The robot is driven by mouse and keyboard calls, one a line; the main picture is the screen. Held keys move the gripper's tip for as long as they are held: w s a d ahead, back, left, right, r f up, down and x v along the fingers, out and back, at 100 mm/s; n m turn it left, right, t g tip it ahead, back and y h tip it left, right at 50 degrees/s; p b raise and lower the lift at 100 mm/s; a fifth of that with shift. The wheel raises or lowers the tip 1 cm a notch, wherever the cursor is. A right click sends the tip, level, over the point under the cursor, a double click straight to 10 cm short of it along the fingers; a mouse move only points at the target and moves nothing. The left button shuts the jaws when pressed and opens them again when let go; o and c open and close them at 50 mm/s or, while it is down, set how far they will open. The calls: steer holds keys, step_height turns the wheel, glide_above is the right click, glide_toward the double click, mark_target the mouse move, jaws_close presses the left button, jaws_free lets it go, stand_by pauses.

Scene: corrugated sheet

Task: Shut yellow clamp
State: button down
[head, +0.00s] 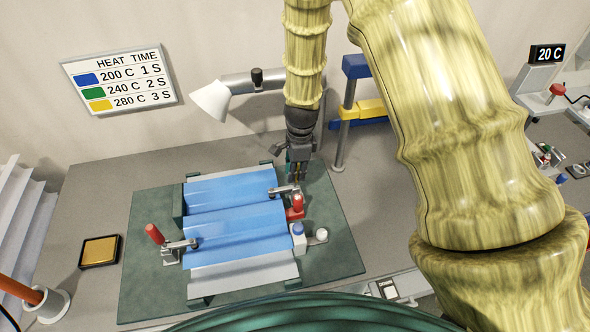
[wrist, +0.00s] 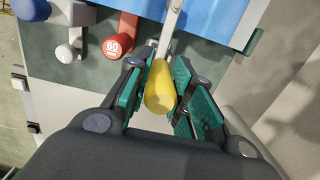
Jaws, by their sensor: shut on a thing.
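The yellow clamp's handle (wrist: 160,92) is between the green-padded fingers of my gripper (wrist: 165,90) in the wrist view, and the gripper is shut on it. The clamp's pale metal bar runs from the handle up the picture toward the blue sheet. In the head view my gripper (head: 297,168) points down at the sheet's far right corner. There the clamp's metal arm (head: 284,190) reaches over the blue corrugated sheet (head: 235,221). The handle is mostly hidden by the fingers in that view.
A red-handled clamp (head: 155,235) stands at the sheet's left. A red piece (head: 296,207) marked 60 and a blue-topped piece (head: 298,231) stand close to my gripper. A lamp-like nozzle (head: 211,101) is behind. The green mat (head: 335,245) is bare at front right.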

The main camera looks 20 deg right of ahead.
steer(key=shift+a+f, duration=0.1)
steer(key=shift+a, duration=0.05)
steer(key=c, duration=1.3)
jaws_free()
steer(key=shift+o, duration=0.2)
steer(key=r, duration=0.8)
steer(key=d+r, duration=0.1)
steer(key=r, duration=0.3)
